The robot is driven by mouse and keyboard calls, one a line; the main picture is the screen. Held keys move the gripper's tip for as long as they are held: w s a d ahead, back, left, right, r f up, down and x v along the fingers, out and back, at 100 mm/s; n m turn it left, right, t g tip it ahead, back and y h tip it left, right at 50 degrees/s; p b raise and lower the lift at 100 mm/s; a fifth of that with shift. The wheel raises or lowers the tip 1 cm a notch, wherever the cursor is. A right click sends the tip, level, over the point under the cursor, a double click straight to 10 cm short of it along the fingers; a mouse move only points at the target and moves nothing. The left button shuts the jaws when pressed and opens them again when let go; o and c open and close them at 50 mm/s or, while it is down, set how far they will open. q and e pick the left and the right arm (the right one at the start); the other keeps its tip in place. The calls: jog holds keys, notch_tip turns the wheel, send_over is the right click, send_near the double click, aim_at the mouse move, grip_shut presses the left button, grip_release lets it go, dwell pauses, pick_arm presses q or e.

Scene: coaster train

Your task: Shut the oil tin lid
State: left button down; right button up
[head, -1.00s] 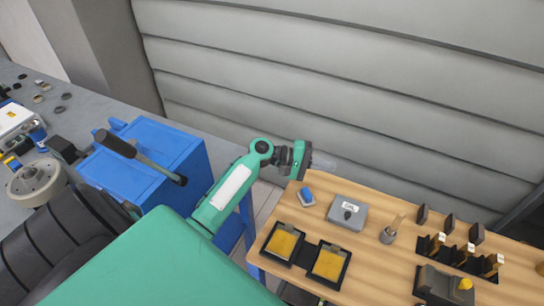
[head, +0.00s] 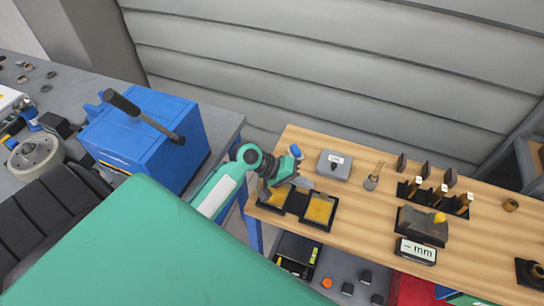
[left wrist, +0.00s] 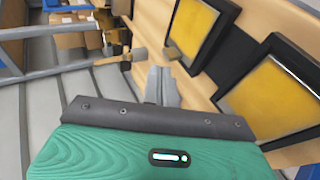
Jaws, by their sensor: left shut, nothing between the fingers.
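The oil tin appears to be the small grey box (head: 334,165) with a white label and a dark knob, on the wooden bench in the head view. I cannot make out whether its lid stands open. My left gripper (head: 302,183) is shut and empty, to the left of the tin and apart from it, by the yellow pads. In the left wrist view its closed fingers (left wrist: 163,88) point towards the bench edge, and I cannot make out the tin there. My right gripper is not in view.
Two black trays with yellow pads (head: 319,209) lie just beside my left gripper. A small blue-topped block (head: 295,151) is close behind it. A cup with a brush (head: 371,183) stands right of the tin. A blue box (head: 150,130) stands on the grey table at left.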

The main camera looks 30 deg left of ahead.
pick_arm(q)
jog(key=s+f+m+y, duration=0.1)
jog(key=s, duration=0.1)
jog(key=s+f+y, duration=0.1)
jog(key=s, duration=0.2)
jog(key=s+d+f+m+g, duration=0.1)
jog(key=s, duration=0.2)
jog(key=shift+d+m+y, duration=0.1)
jog(key=shift+m+y, duration=0.2)
jog(key=shift+y, duration=0.1)
jog(key=s+a+f+m+y, duration=0.1)
jog(key=s+m+y, duration=0.1)
jog(key=s, duration=0.5)
jog(key=shift+s+a+f+g+y, duration=0.15)
jog(key=shift+s+f+g+y, duration=0.2)
jog(key=shift+y, duration=0.45)
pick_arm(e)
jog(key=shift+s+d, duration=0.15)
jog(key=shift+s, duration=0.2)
